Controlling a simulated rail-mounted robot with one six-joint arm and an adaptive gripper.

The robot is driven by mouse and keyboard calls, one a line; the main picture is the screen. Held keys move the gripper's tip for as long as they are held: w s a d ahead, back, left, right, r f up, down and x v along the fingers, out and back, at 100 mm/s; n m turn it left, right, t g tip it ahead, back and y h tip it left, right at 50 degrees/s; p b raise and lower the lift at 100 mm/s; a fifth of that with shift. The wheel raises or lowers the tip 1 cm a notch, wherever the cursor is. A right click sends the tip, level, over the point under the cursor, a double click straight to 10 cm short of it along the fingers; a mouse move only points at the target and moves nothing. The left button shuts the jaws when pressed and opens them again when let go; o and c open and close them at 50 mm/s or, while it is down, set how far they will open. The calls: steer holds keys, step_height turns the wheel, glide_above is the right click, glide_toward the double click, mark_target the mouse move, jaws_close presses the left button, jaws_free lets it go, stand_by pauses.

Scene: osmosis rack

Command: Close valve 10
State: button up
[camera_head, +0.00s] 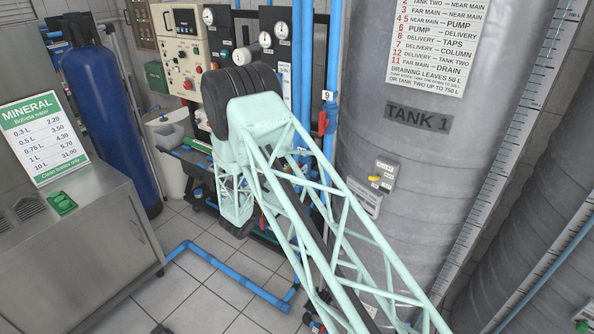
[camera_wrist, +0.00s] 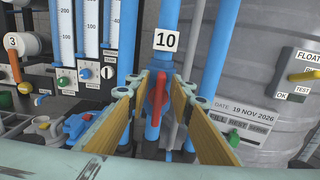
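Valve 10 has a red lever handle (camera_wrist: 157,98) on a vertical blue pipe (camera_wrist: 169,16) in the wrist view. A white label "10" (camera_wrist: 166,40) is above it. The handle points roughly along the pipe. My gripper (camera_wrist: 163,84) is open, with one tan-padded finger on each side of the red handle. I cannot tell whether either finger touches it. In the head view, my pale green arm hides the gripper and valve 10.
A valve with a red handle (camera_head: 322,123) and label "9" (camera_head: 327,96) shows in the head view. Tank 1 (camera_head: 400,155) stands to the right. Gauges and flow meters (camera_wrist: 88,30) are left of valve 10. Blue floor pipes (camera_head: 228,270) lie below.

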jaws_close()
steer(key=shift+d+f+m+b, duration=0.1)
steer(key=shift+m+b, duration=0.6)
steer(key=shift+b, duration=0.4)
steer(key=shift+s+d+f+m+b, duration=0.2)
steer(key=shift+d+f+m+b, duration=0.1)
steer(key=shift+m+b, duration=2.85)
steer(key=shift+s+d+f+m+b, duration=0.15)
steer(key=shift+d+f+m+b, duration=0.15)
steer(key=shift+m+b, duration=2.8)
steer(key=shift+s+d+f+m+b, duration=0.3)
steer(key=shift+m+b, duration=1.65)
steer(key=shift+b, duration=2.4)
steer(key=shift+w+f, duration=0.1)
